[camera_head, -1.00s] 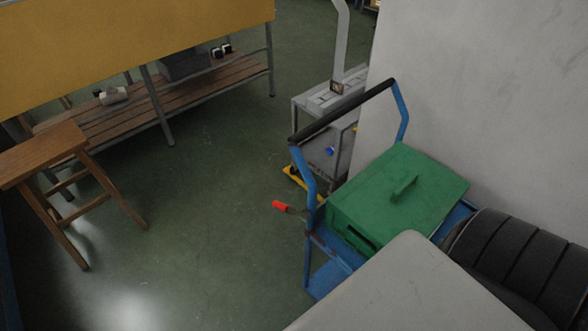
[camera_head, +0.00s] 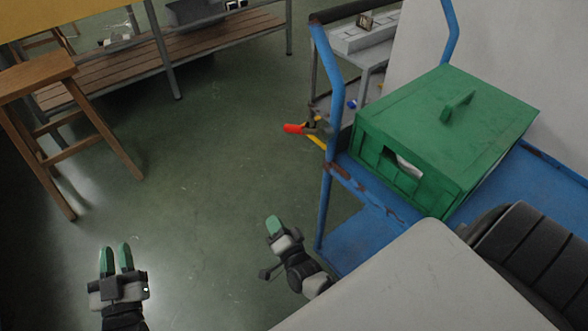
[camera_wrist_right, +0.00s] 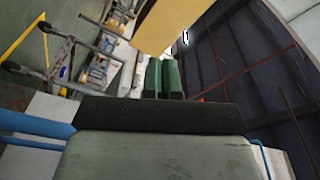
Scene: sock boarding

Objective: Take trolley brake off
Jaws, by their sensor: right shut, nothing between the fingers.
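The blue trolley (camera_head: 333,180) stands at the right in the head view. A lever with a red grip (camera_head: 293,128), which looks like its brake handle, sticks out to the left from the trolley's near upright. My right gripper (camera_head: 274,224) is below the lever, apart from it and left of the trolley frame. Its green fingers are together and empty, as the right wrist view (camera_wrist_right: 163,76) also shows. My left gripper (camera_head: 116,258) is low at the left over bare floor. Its green fingers stand a little apart with nothing between them.
A wooden stool (camera_head: 40,85) and a slatted bench (camera_head: 120,75) stand at the left and back. The green floor between stool and trolley is clear.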

